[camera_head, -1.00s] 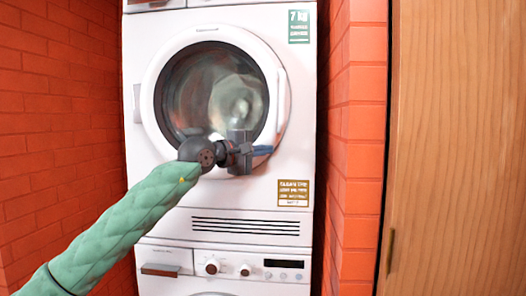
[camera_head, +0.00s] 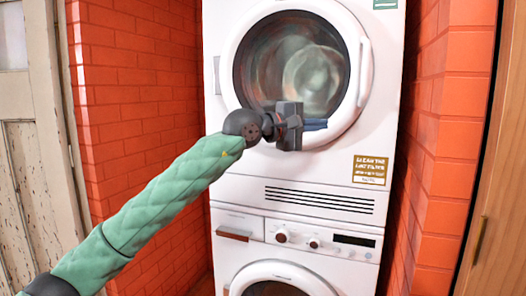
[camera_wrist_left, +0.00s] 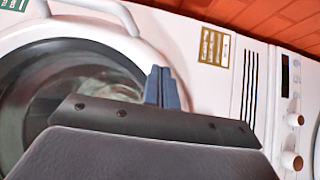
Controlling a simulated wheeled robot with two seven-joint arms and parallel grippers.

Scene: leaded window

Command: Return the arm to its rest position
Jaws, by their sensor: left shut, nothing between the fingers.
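My left arm, in a green quilted sleeve (camera_head: 165,195), reaches in from the lower left in the head view. Its gripper (camera_head: 315,124) is shut and empty, with blue fingers in front of the lower part of the upper machine's round door (camera_head: 228,80). In the left wrist view the blue fingertips (camera_wrist_left: 162,82) are together with nothing between them. The door looks closed, and I cannot tell how far the fingers are from it. My right gripper is not in view.
The white upper machine stands on a lower one with a drawer, knobs and display (camera_head: 355,240). Red brick walls (camera_head: 140,90) flank them. A worn pale door (camera_head: 35,170) is at the left, a wooden panel (camera_head: 500,230) at the right.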

